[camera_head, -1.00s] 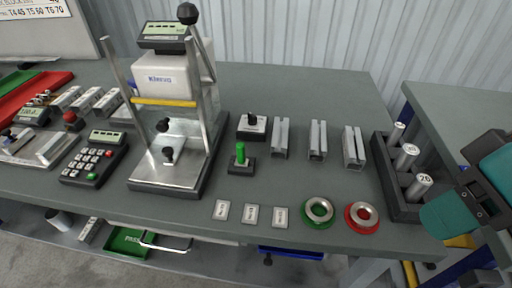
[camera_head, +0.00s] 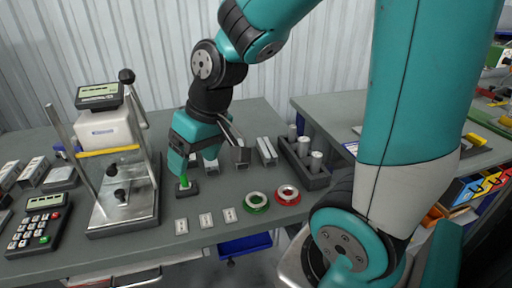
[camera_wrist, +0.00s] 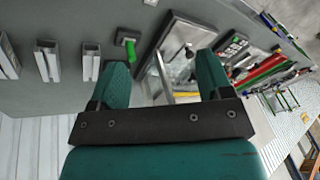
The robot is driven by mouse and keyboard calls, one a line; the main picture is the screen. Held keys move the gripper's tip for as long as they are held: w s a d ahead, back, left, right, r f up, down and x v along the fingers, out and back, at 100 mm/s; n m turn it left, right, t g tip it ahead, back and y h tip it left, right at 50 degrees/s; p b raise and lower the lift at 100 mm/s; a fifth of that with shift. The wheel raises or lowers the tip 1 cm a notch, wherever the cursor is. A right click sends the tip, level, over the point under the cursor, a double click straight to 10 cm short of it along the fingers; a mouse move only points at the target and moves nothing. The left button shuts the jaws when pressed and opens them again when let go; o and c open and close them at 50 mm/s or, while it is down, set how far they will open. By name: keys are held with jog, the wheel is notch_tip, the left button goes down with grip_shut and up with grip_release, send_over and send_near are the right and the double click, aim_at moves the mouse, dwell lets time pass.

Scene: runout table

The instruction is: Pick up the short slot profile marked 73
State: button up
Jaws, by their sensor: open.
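Three grey slot profiles lie on the table. In the wrist view they are a left one (camera_wrist: 8,56), a middle one (camera_wrist: 46,61) and a right one (camera_wrist: 90,62). In the head view the rightmost (camera_head: 266,150) shows clearly, while my arm partly covers the others. I cannot read a 73 on any of them. My gripper (camera_head: 193,165) is open and empty above the table, left of the profiles in the head view. In the wrist view its two teal fingers (camera_wrist: 163,72) are spread, the left one close to the right profile.
A green-handled block (camera_head: 185,187) stands just below my gripper. A press-like device (camera_head: 118,190) with a display stands to the left. A green ring (camera_head: 256,202), a red ring (camera_head: 287,195) and small tags (camera_head: 206,220) lie in front. A dark rack (camera_head: 305,172) holds cylinders.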

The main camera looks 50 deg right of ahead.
jog(key=w+d+m+t+h+p, duration=0.1)
jog(key=w+d+m+h+p, duration=0.3)
jog(key=d, duration=1.1)
jog(key=m+h, duration=0.1)
jog(key=m, duration=0.3)
send_near(267, 149)
jog(key=f+p, duration=0.1)
jog(key=f, duration=0.1)
jog(key=w+f+p, duration=0.1)
jog(key=shift+w+a+f+p, duration=0.1)
jog(key=shift+a+f+p, duration=0.05)
jog(key=shift+a+p, duration=0.15)
jog(key=shift+d+p+x, duration=0.2)
jog(key=shift+p+x, duration=0.45)
jog(key=shift+x, duration=0.85)
jog(key=shift+d+p+x, duration=0.15)
jog(key=shift+p+x, duration=0.5)
jog(key=shift+x, duration=0.9)
jog(key=shift+c, duration=0.4)
jog(key=c, duration=1)
